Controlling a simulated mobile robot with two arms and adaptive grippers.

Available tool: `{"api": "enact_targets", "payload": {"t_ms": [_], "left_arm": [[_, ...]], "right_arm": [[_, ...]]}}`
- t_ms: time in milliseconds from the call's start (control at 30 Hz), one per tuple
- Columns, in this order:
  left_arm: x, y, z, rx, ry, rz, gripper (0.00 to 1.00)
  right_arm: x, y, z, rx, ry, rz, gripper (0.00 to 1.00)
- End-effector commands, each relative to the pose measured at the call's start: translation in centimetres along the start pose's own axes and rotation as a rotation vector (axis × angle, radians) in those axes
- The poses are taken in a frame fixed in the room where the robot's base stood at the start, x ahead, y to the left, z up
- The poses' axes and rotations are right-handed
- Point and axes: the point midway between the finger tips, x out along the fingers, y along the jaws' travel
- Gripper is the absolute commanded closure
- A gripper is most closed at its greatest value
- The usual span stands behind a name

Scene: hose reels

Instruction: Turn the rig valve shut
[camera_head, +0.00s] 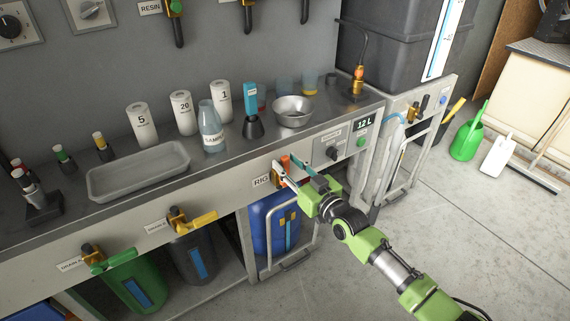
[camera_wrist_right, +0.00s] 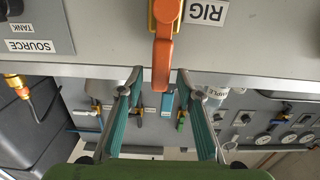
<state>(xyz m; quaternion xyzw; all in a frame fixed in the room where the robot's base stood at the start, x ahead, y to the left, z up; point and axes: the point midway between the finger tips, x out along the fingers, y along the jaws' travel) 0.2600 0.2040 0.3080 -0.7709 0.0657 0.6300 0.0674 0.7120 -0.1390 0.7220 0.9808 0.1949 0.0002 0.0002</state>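The rig valve's orange handle (camera_wrist_right: 162,62) hangs from its brass body, beside the RIG label (camera_wrist_right: 207,12) in the right wrist view. That view looks upside down, and the handle points toward the picture's bottom. My right gripper (camera_wrist_right: 160,80) is open, with one fingertip on each side of the handle's free end. Gaps show on both sides, so the fingers look apart from it. In the head view the right gripper (camera_head: 286,162) is at the bench front and partly hides the valve. The RIG label (camera_head: 262,181) shows just left of it. My left gripper is out of view.
Yellow (camera_head: 197,220) and green (camera_head: 113,261) valve handles sit farther left on the bench front. A display reading 12 L (camera_head: 363,124) is to the right. A metal bowl (camera_head: 293,112), a sample bottle (camera_head: 211,130) and a grey tray (camera_head: 138,172) stand on top.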

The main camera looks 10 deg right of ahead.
Motion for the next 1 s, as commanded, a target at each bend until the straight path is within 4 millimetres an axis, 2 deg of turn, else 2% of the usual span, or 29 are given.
{"api": "enact_targets", "payload": {"t_ms": [200,500,633,1000], "left_arm": [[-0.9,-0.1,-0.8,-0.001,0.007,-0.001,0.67],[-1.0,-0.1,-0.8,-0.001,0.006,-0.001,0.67],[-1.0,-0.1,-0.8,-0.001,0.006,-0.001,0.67],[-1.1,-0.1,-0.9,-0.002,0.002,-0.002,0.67]], "right_arm": [[1.7,0.0,0.1,0.000,-0.001,0.000,0.67],[1.8,0.0,0.0,0.000,-0.001,0.000,0.67],[1.8,0.0,0.0,0.000,-0.001,0.000,1.00],[2.0,0.1,0.1,0.009,0.000,0.000,1.00]]}}
